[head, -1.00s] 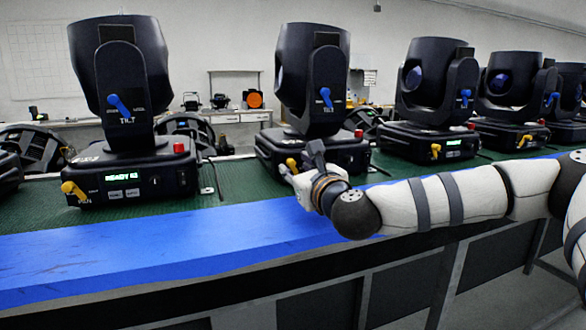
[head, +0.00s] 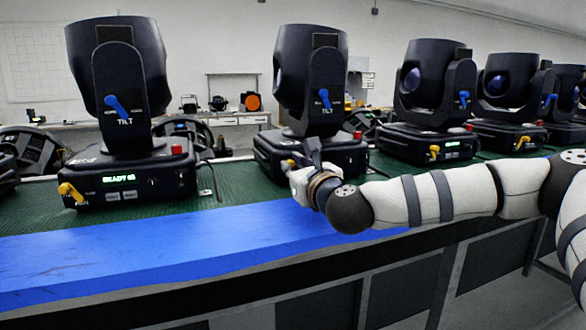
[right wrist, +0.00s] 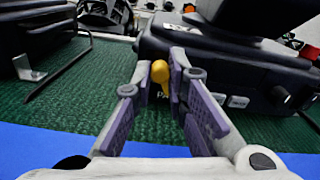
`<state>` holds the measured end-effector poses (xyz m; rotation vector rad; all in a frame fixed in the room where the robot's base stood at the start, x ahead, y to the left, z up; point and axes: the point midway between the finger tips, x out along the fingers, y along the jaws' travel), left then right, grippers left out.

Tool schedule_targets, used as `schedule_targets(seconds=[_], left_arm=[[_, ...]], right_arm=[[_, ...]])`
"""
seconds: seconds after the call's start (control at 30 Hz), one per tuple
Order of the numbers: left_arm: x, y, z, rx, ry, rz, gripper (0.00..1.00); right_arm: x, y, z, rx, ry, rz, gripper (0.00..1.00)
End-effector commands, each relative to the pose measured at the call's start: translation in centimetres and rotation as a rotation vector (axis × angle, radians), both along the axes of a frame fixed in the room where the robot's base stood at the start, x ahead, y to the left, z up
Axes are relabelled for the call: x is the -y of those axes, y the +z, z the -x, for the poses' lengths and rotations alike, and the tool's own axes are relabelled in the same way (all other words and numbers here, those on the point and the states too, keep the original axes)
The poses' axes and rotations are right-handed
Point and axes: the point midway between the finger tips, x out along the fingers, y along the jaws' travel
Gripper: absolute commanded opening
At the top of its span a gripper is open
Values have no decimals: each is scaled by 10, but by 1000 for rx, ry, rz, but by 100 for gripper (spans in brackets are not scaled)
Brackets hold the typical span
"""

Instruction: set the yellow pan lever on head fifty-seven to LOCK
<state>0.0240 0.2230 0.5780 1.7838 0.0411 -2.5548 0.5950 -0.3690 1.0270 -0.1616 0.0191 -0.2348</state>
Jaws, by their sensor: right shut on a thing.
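The yellow pan lever (right wrist: 160,72) on the base of the second moving head (head: 312,150) from the left stands between the fingers of my right gripper (right wrist: 162,78) in the right wrist view. My right gripper is shut on this lever. In the head view the gripper (head: 298,168) is at the front left corner of that base and partly covers the lever (head: 291,162). The lever's markings are mostly hidden, and I cannot read a head number there. My left gripper is not in view.
Another head (head: 125,175) with a yellow lever (head: 70,193) and lit display stands to the left. More heads (head: 428,140) stand to the right along the green mat (head: 235,185). The blue front strip (head: 150,245) of the bench is clear. A black cable (right wrist: 60,72) lies left of the gripper.

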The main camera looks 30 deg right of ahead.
Motion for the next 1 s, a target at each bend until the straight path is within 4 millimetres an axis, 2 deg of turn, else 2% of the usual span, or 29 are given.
schedule_targets(seconds=[1.0], left_arm=[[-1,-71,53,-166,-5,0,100]], right_arm=[[27,-4,5,194,-3,-813,0]])
